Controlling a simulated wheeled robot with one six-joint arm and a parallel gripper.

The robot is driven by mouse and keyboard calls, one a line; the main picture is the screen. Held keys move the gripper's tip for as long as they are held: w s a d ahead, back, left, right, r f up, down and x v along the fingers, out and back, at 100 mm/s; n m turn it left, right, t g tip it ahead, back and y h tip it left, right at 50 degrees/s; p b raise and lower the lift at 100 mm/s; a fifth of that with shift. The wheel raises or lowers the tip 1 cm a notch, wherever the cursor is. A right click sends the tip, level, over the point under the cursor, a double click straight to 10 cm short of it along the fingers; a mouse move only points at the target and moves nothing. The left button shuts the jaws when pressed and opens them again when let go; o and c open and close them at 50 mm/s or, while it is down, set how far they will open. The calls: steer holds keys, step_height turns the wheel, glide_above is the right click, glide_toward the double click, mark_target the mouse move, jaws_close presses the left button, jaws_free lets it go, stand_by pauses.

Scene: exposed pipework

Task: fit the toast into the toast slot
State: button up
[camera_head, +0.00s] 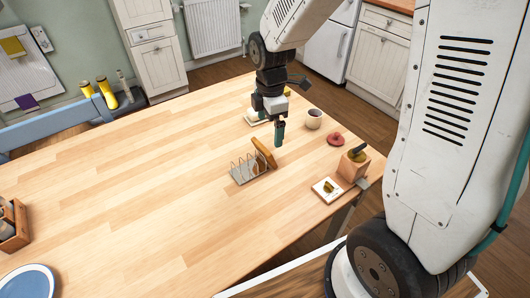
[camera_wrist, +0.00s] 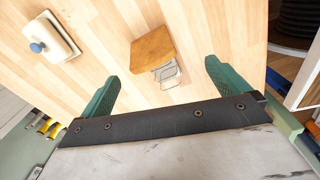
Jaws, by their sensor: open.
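The toast (camera_head: 264,152) is a brown slice standing tilted at the right end of the wire toast rack (camera_head: 246,172). In the wrist view the toast (camera_wrist: 152,48) is seen from above, with part of the rack (camera_wrist: 167,73) showing beside it. I cannot tell whether the toast's lower edge sits within a slot. My gripper (camera_head: 279,134) points down over the table, just right of the toast. In the wrist view its two green fingers (camera_wrist: 162,72) are wide apart with nothing held between them; the toast lies beyond their tips.
A butter dish with a blue knob (camera_wrist: 50,38) stands behind my gripper. A cup (camera_head: 314,119), a red round item (camera_head: 336,139), a wooden block (camera_head: 353,165) and a small white plate (camera_head: 327,189) stand to the right. The table's left and middle are mostly clear.

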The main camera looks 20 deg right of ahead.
mark_target(264, 151)
steer(key=f+n, duration=0.1)
steer(key=w+f, duration=0.1)
steer(key=f, duration=0.1)
steer(key=w+f+n, duration=0.1)
steer(key=f, duration=0.1)
steer(key=shift+w+a+n, duration=0.2)
steer(key=shift+n, duration=0.1)
step_height(264, 151, down, 8)
steer(key=shift+r, duration=0.1)
steer(key=c, duration=0.4)
